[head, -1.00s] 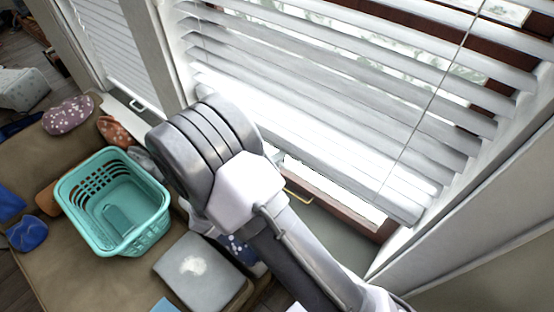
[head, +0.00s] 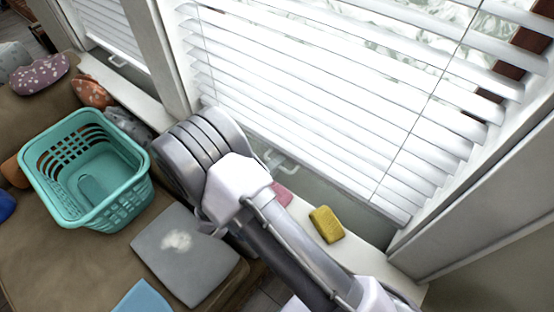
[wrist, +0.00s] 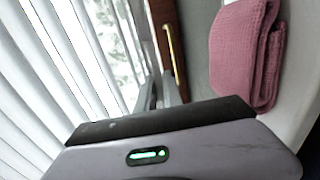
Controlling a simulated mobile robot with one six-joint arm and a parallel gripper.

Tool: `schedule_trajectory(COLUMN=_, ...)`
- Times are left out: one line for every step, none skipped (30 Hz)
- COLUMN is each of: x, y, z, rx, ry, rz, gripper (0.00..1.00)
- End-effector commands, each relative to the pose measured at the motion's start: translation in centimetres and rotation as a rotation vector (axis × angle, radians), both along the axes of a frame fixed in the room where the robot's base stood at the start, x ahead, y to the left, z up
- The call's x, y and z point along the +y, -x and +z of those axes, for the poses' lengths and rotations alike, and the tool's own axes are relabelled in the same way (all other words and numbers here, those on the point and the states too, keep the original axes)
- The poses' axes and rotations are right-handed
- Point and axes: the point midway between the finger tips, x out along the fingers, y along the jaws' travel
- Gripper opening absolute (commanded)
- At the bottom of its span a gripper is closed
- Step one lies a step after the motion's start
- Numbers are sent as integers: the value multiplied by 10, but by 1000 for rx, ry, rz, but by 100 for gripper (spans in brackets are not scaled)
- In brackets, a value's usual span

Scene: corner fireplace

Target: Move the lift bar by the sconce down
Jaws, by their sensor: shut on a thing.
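The white lift bar (head: 286,164) shows as a small loop at the lower edge of the large white blind (head: 330,100) in the head view. My gripper (wrist: 160,92) is shut on the lift bar; its grey fingers show in the wrist view beside the blind slats (wrist: 62,60). The held part is mostly hidden by the gripper body. In the head view my arm covers much of the gripper. The blind hangs low, with its bottom rail near the sill. No sconce is in view.
A yellow sponge (head: 326,224) and a pink cloth (head: 283,194) lie on the sill below the blind; the cloth also shows in the wrist view (wrist: 243,55). A brass handle (wrist: 175,52) is on the brown window frame. A teal basket (head: 88,170) stands at left.

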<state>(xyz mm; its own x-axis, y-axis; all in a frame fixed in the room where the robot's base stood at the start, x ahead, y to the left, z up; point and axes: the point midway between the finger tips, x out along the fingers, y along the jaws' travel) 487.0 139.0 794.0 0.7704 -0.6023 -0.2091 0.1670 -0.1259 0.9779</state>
Motion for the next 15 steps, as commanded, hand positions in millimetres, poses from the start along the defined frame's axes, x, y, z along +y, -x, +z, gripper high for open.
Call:
schedule_trajectory(x=0, y=0, z=-12, rx=2, ry=1, rz=-1, gripper=0)
schedule_trajectory(x=0, y=1, z=-15, rx=2, ry=1, rz=-1, gripper=0)
schedule_trajectory(x=0, y=1, z=-19, rx=2, ry=1, rz=-1, gripper=0)
schedule_trajectory(x=0, y=1, z=-22, rx=2, ry=1, rz=-1, gripper=0)
schedule_trajectory(x=0, y=1, z=-24, rx=2, ry=1, rz=-1, gripper=0)
schedule_trajectory(x=0, y=1, z=-26, rx=1, ry=1, rz=-1, gripper=0)
schedule_trajectory(x=0, y=1, z=-28, rx=1, ry=1, rz=-1, gripper=0)
schedule_trajectory(x=0, y=1, z=-29, rx=1, ry=1, rz=-1, gripper=0)
schedule_trajectory(x=0, y=0, z=-30, rx=0, ry=0, rz=0, gripper=0)
schedule_trajectory(x=0, y=0, z=-31, rx=0, ry=0, rz=0, gripper=0)
schedule_trajectory(x=0, y=0, z=-31, rx=0, ry=0, rz=0, gripper=0)
schedule_trajectory(x=0, y=0, z=-31, rx=0, ry=0, rz=0, gripper=0)
schedule_trajectory(x=0, y=0, z=-31, rx=0, ry=0, rz=0, gripper=0)
schedule_trajectory(x=0, y=0, z=-31, rx=0, ry=0, rz=0, gripper=0)
schedule_trajectory(x=0, y=0, z=-31, rx=0, ry=0, rz=0, gripper=0)
